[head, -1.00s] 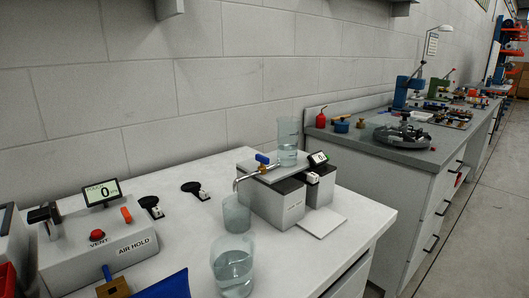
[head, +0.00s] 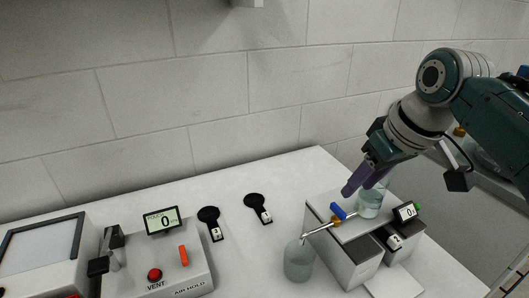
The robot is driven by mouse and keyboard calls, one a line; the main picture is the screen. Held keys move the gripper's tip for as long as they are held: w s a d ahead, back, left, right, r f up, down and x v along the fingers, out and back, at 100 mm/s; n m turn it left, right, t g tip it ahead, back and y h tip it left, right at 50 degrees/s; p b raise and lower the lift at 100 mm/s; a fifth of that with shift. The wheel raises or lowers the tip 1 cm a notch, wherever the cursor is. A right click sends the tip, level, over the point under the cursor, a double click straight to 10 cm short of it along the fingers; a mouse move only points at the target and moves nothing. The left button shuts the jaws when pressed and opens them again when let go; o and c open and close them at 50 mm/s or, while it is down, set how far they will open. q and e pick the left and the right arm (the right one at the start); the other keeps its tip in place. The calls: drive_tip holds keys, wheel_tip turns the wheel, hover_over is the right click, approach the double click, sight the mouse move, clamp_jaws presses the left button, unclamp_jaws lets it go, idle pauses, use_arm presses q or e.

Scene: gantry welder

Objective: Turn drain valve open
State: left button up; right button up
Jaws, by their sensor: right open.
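The drain valve has a blue lever (head: 338,211) on a brass body, at the left edge of a raised grey stand (head: 350,235). A silver spout (head: 317,231) slopes down from it to the left, over an empty-looking clear beaker (head: 298,262) on the bench. A clear vessel with water (head: 370,205) stands on top of the stand. My right gripper (head: 358,188), with purple fingers, reaches in from the upper right. It is open just above the blue lever and in front of the vessel, apparently not touching the lever. My left gripper is not in view.
An air hold box (head: 170,275) with a red vent button and a screen stands at left. Two black paddle-shaped items (head: 255,201) lie near the wall. The white bench between is clear.

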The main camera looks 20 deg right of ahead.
sight(339, 208)
drive_tip(key=b+x, duration=0.2)
drive_tip(key=x, duration=0.6)
drive_tip(key=shift+f+b, duration=0.15)
drive_tip(key=shift+b, duration=0.25)
clamp_jaws()
